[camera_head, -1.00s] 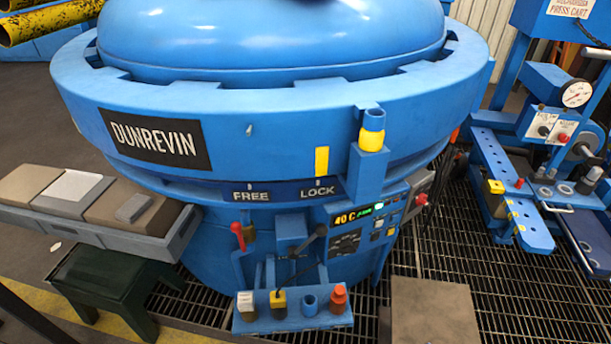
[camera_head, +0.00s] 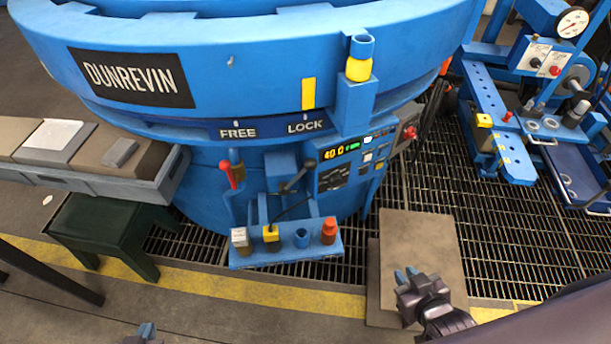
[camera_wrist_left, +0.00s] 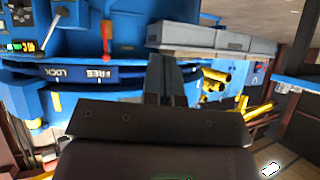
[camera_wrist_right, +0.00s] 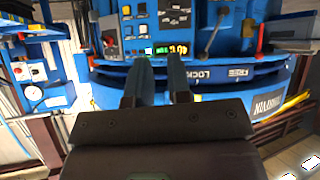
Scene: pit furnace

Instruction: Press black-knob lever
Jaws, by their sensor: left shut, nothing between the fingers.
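The black-knob lever (camera_head: 299,176) sticks up and right from the blue control stand on the furnace front, below the LOCK label. A red-handled lever (camera_head: 228,174) stands to its left; it also shows in the left wrist view (camera_wrist_left: 107,35). My left gripper (camera_head: 147,330) is low at the bottom edge of the head view, well short of the stand; its fingers are together and empty in the left wrist view (camera_wrist_left: 165,78). My right gripper (camera_head: 405,276) is over the plate at lower right, away from the lever; its fingers are apart and empty in the right wrist view (camera_wrist_right: 156,75).
A small shelf (camera_head: 286,253) with several coloured pieces juts out below the lever. A lit panel (camera_head: 342,150) is to the lever's right. A dark green stool (camera_head: 110,235) and grey trays (camera_head: 125,185) stand left. A press cart (camera_head: 500,130) stands right. Open floor lies in front.

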